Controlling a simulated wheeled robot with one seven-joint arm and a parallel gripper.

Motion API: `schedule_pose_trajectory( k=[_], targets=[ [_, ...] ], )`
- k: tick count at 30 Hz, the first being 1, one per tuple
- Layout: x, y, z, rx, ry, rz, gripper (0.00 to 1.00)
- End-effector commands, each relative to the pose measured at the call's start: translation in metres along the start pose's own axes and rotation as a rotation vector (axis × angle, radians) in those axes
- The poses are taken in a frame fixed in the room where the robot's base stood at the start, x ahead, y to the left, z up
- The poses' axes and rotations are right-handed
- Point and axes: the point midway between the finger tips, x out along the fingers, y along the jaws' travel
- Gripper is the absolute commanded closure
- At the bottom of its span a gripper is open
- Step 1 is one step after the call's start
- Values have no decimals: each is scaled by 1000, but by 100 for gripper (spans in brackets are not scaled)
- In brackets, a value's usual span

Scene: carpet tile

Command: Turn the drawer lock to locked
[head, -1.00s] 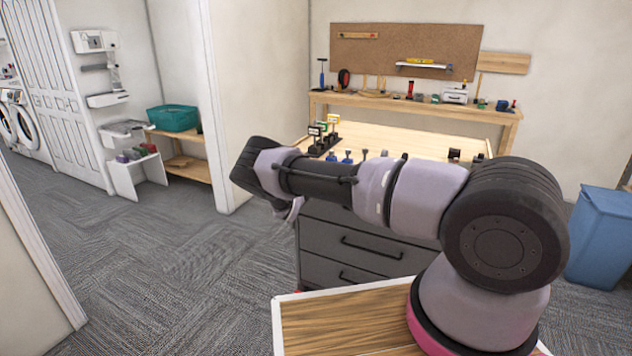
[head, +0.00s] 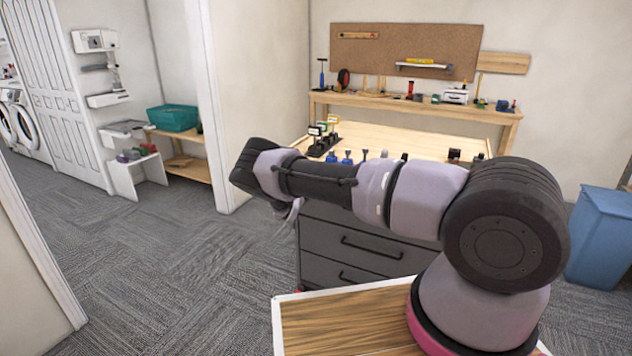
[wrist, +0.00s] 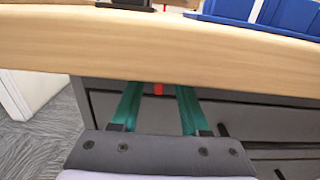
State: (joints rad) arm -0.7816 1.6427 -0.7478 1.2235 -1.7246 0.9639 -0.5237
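In the wrist view a small red piece (wrist: 158,89), possibly the drawer lock's knob, shows just under the wooden top's edge, at the front of the grey drawers (wrist: 245,118). Its lower part and its turn position cannot be made out. My gripper (wrist: 158,92) has its two green fingers apart, one on each side of the red piece, with gaps showing between. The fingertips reach up to the underside of the top's edge. In the head view the grey drawer cabinet (head: 345,262) stands behind my arm, and the lock and my fingers are not visible there.
The wooden worktop (wrist: 150,42) overhangs close above my fingers. A blue bin (wrist: 255,12) and dark items sit on it. Dark drawer handles (head: 372,248) stick out from the cabinet front. A blue trash bin (head: 603,238) stands at right. Carpet at left is clear.

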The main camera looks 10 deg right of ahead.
Motion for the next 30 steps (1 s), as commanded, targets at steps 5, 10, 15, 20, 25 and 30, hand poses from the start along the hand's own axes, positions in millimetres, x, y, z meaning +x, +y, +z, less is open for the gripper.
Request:
schedule_pose_trajectory(
  k=[5, 10, 15, 20, 25, 30],
  targets=[
    [-9, 1, 0, -1, 0, 2, 55],
    [-39, 2, 0, 0, 0, 2, 55],
    [-74, 1, 0, -1, 1, 2, 55],
    [-97, 0, 0, -1, 0, 1, 55],
    [-108, 0, 0, -1, -1, 0, 55],
    [-108, 0, 0, 0, 0, 0, 55]
  ],
)
